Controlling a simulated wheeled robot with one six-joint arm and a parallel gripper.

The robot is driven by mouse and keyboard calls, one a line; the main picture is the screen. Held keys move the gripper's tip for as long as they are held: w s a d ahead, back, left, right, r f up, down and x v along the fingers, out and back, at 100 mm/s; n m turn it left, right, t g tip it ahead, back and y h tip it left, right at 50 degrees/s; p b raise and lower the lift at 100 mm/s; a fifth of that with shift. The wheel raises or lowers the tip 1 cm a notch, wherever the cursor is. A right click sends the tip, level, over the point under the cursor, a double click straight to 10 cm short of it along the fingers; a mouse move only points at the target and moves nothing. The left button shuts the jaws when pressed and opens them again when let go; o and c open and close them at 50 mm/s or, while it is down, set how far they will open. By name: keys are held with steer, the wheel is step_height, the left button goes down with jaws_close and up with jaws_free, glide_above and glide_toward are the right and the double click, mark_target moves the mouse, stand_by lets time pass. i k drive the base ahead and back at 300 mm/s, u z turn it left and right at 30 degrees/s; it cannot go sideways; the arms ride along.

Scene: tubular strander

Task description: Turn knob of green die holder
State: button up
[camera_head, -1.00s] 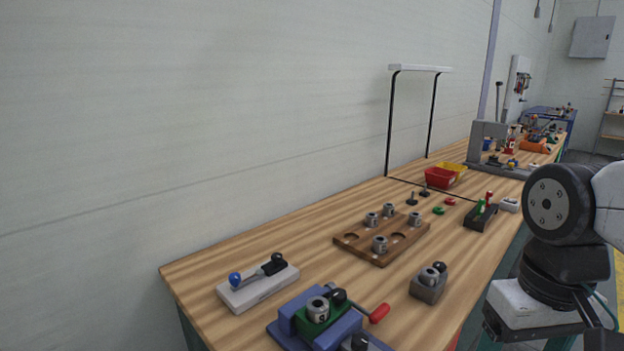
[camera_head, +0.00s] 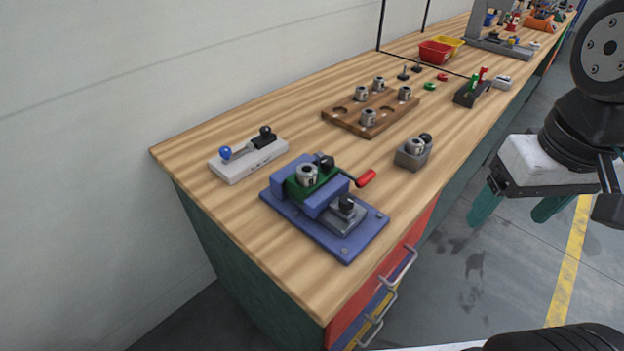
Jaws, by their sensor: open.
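The green die holder (camera_head: 322,185) sits in the jaws of a blue vise (camera_head: 313,228) at the near end of the workbench. A silver round die (camera_head: 307,175) is in the holder, and a black knob (camera_head: 325,160) shows at its back right. The rest of the holder is hidden by the vise jaws. My gripper (camera_head: 518,207) hangs at the right, over the floor beside the bench. Its two teal fingers are spread apart with nothing between them. It is well away from the holder.
A red-handled crank (camera_head: 366,178) sticks out right of the vise. A grey block with a die (camera_head: 412,154), a wooden die tray (camera_head: 348,122) and a white fixture with a blue ball lever (camera_head: 247,160) stand close by. Drawer handles (camera_head: 398,268) protrude from the bench front.

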mark_target(326, 162)
steer(key=u, duration=1)
steer(key=k, duration=0.95)
steer(key=z, duration=0.65)
steer(key=i, duration=1)
